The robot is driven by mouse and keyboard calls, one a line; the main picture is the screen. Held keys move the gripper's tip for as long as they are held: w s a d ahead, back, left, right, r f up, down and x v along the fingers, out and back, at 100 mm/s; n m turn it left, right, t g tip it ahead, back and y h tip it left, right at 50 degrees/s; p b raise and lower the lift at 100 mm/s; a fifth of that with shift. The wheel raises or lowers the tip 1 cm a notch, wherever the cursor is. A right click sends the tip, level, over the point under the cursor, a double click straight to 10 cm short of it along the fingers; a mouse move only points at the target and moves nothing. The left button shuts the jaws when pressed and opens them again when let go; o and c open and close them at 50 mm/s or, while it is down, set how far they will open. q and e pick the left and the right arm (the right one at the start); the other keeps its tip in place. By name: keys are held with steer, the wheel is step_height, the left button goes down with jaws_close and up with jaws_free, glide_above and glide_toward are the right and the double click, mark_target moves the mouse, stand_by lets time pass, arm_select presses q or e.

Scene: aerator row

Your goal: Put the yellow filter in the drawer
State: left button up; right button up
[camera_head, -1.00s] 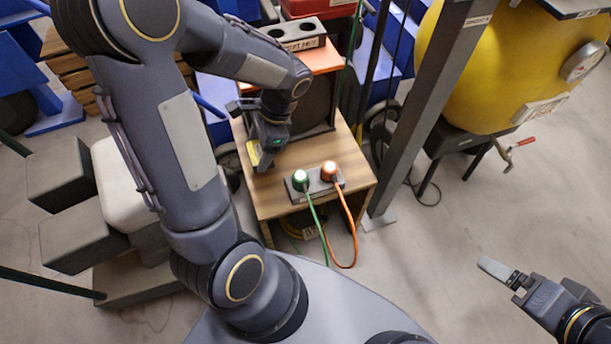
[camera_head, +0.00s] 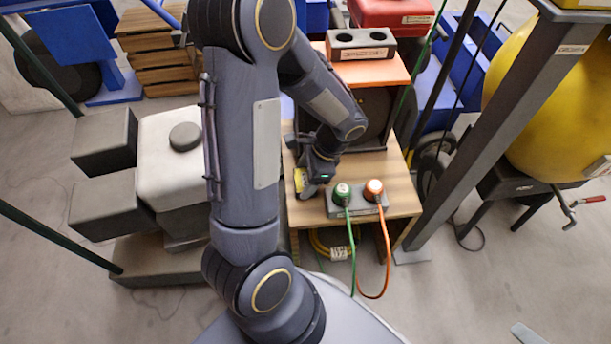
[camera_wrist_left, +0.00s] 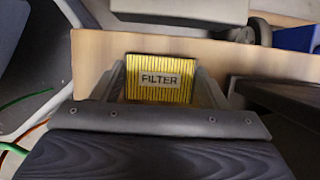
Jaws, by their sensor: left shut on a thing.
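The yellow filter (camera_head: 299,181), striped and labelled FILTER, is held by my left gripper (camera_head: 308,188) above the left part of a wooden table. In the left wrist view the filter (camera_wrist_left: 160,90) lies between the two fingers of the left gripper (camera_wrist_left: 162,84), which are shut on its sides. I cannot make out whether the filter touches the table top. Of my right gripper only a fingertip (camera_head: 526,334) shows at the bottom right edge. I cannot clearly pick out a drawer in either view.
The wooden table (camera_head: 395,190) bears a grey block (camera_head: 356,207) with a green and an orange plug, whose cables hang over the front. A grey post (camera_head: 490,125) stands right of it. Grey boxes and a white block (camera_head: 165,150) stand left. Open floor lies at right.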

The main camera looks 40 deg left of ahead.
arm_select(q)
steer(key=shift+f, duration=0.2)
steer(key=o, duration=1)
steer(key=shift+c, duration=0.2)
